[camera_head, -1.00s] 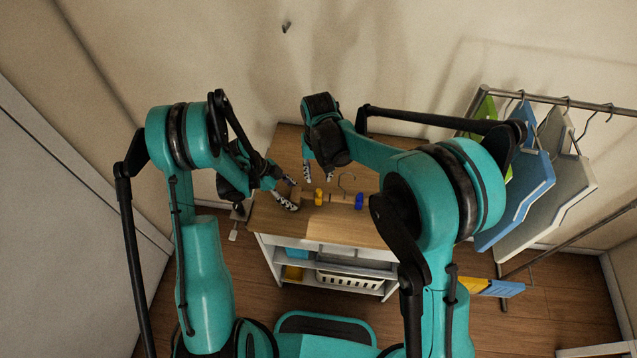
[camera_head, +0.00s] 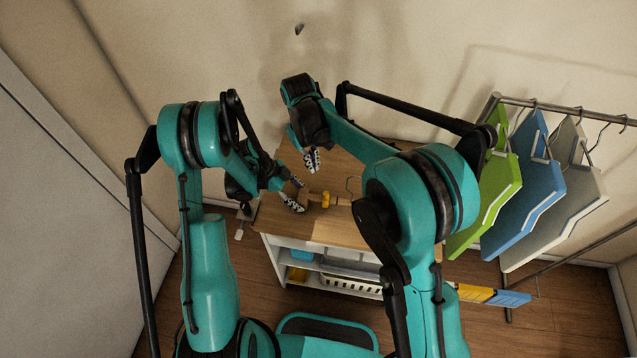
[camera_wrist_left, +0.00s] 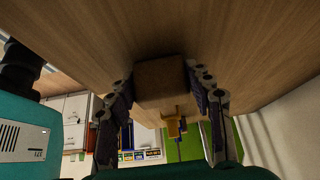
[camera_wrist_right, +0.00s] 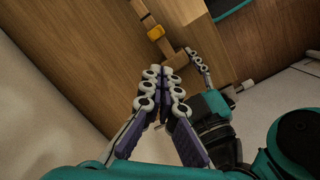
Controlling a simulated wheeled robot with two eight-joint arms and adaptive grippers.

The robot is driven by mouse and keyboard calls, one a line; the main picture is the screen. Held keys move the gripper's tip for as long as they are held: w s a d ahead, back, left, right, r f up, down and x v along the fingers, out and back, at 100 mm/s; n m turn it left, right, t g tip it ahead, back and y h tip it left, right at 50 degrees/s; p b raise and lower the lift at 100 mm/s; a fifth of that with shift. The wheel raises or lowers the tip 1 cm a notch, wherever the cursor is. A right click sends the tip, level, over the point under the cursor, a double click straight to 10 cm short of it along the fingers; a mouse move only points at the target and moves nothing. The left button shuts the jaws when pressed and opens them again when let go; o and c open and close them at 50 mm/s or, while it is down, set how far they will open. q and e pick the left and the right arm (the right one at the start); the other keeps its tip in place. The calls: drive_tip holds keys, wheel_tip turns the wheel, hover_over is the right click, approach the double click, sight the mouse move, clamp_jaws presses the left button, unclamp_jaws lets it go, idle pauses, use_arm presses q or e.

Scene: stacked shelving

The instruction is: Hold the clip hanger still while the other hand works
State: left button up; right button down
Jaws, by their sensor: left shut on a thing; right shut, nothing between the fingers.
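The clip hanger (camera_head: 340,202) lies on the wooden top of a low unit, its bar running left to right. A yellow clip (camera_head: 326,200) sits on the bar and a thin wire hook stands beside it. My left gripper (camera_head: 296,194) is shut on the hanger's wooden end block (camera_wrist_left: 160,84). The yellow clip also shows beyond the block in the left wrist view (camera_wrist_left: 173,127). My right gripper (camera_head: 312,161) is shut and empty, above and apart from the bar. It also shows in the right wrist view (camera_wrist_right: 163,90). My right arm hides the hanger's right end.
A rail (camera_head: 560,107) at the right carries green (camera_head: 490,195), blue (camera_head: 530,190) and grey-white (camera_head: 565,200) garment shapes on hangers. Below the wooden top (camera_head: 290,230), shelves hold a white basket (camera_head: 345,285). Walls stand close behind and at the left.

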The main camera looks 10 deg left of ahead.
sight(326, 198)
drive_tip(key=a+f+n+h, duration=0.1)
drive_tip(key=a+n, duration=0.4)
drive_tip(key=n, duration=0.2)
drive_tip(key=x, duration=0.9)
drive_tip(key=shift+w+d, duration=0.1)
drive_tip(key=shift+d, duration=0.05)
drive_tip(key=d, duration=0.3)
drive_tip(key=shift+s+d+f, duration=0.1)
drive_tip(key=shift+s+f, duration=0.2)
drive_tip(key=shift+f, duration=0.1)
drive_tip(key=shift+d, duration=0.5)
